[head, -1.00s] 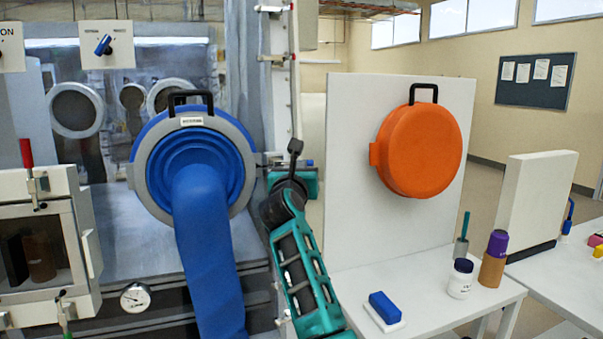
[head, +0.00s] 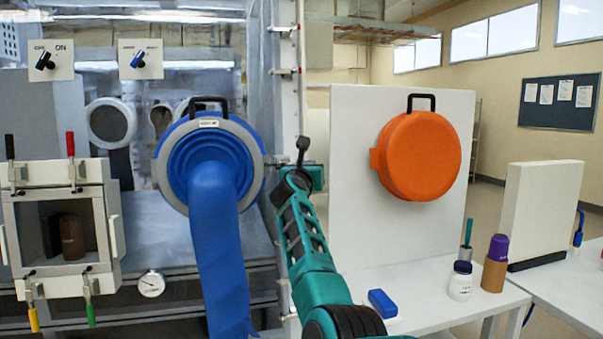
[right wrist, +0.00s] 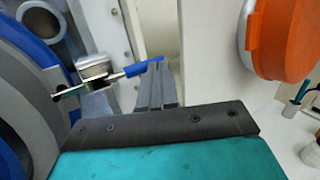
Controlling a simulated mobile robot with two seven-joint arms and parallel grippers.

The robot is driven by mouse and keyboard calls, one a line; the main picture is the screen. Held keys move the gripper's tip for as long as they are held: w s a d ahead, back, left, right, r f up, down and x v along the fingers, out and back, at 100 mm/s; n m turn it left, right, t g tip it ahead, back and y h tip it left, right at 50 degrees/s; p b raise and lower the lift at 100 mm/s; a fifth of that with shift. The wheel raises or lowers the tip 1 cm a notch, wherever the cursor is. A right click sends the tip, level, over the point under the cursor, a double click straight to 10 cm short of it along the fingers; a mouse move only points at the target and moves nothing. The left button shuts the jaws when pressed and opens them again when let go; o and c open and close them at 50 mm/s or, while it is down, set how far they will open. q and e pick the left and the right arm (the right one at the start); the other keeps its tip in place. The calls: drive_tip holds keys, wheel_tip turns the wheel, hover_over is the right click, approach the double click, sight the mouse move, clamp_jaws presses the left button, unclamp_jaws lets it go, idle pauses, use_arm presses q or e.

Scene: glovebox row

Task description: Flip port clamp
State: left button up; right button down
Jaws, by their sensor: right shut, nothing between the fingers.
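The round blue glove port (head: 252,165) with a grey ring and long blue sleeve is on the glovebox front in the head view. At its right edge is a metal port clamp (right wrist: 93,68) with a blue handle (right wrist: 143,68), clearest in the right wrist view. The handle points right, away from the ring, and a thin metal rod reaches left over the ring. My right gripper (right wrist: 156,85) is shut and empty, its fingers right at the handle's end; I cannot tell whether they touch. In the head view my right wrist hides the fingertips. My left gripper is not in view.
An orange round cover (head: 418,156) hangs on a white panel (head: 350,225) to the right. A table holds a blue block (head: 382,303), a white jar (head: 460,281) and a purple-topped item (head: 497,248). A small chamber (head: 20,225) with several coloured clamps is at left.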

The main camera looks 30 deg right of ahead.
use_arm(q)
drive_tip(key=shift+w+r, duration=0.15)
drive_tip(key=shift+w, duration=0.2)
use_arm(e)
drive_tip(key=shift+w+d, duration=0.2)
drive_tip(key=shift+d, duration=0.1)
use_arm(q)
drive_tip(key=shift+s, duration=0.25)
use_arm(e)
drive_tip(key=shift+r, duration=0.15)
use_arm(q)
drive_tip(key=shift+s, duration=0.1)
use_arm(e)
drive_tip(key=shift+s, duration=0.1)
